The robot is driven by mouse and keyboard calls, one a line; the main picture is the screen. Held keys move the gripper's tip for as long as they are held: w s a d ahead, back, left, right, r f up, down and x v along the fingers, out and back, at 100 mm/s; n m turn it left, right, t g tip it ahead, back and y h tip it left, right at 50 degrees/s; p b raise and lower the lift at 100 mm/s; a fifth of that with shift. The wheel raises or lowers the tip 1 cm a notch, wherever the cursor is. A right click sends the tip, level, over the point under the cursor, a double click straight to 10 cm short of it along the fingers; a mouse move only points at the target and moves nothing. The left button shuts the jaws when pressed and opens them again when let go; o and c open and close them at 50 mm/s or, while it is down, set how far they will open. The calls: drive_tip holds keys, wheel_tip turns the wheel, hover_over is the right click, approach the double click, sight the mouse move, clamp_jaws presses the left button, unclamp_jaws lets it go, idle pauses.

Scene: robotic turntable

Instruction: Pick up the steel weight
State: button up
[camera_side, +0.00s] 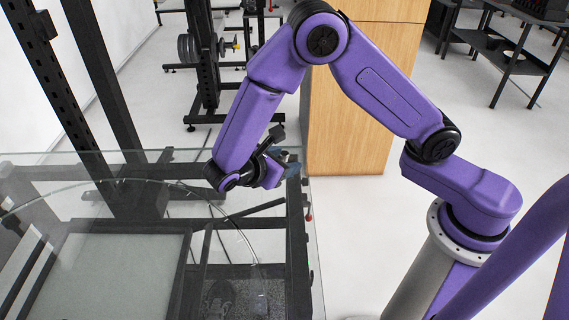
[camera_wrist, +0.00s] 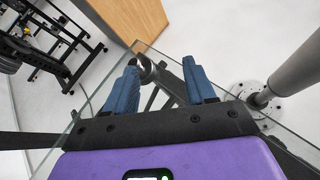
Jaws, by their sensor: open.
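My gripper (camera_side: 286,163) is at the right edge of the glass table (camera_side: 318,262) in the side view. In the wrist view its two blue fingers (camera_wrist: 161,66) stand wide apart, with nothing held between them. I cannot make out the steel weight for certain in either view. A small dark rounded part (camera_wrist: 147,68) shows near the left fingertip in the wrist view; I cannot tell what it is or whether it lies above or below the glass.
Dark metal frame bars (camera_side: 296,240) stand under the glass. A wooden cabinet (camera_side: 350,110) stands behind my arm. A rack (camera_side: 205,65) with dark plates (camera_side: 187,48) is at the back. White floor (camera_side: 360,230) lies right of the table.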

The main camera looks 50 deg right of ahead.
sight(282, 156)
drive_tip(key=w+f+n+t+h, duration=0.1)
drive_tip(key=f, duration=0.1)
drive_tip(key=w+a+f+n+t+h, duration=0.1)
drive_tip(key=w+f+h, duration=0.1)
drive_tip(key=f, duration=0.1)
drive_tip(key=w+a+f+n+t+h, duration=0.1)
drive_tip(key=w+f+h, duration=0.1)
drive_tip(key=f, duration=0.1)
drive_tip(key=shift+f+n, duration=0.3)
drive_tip(key=shift+n, duration=0.1)
drive_tip(key=x, duration=1.2)
drive_tip(key=shift+w, duration=0.1)
drive_tip(key=shift+r, duration=0.1)
clamp_jaws()
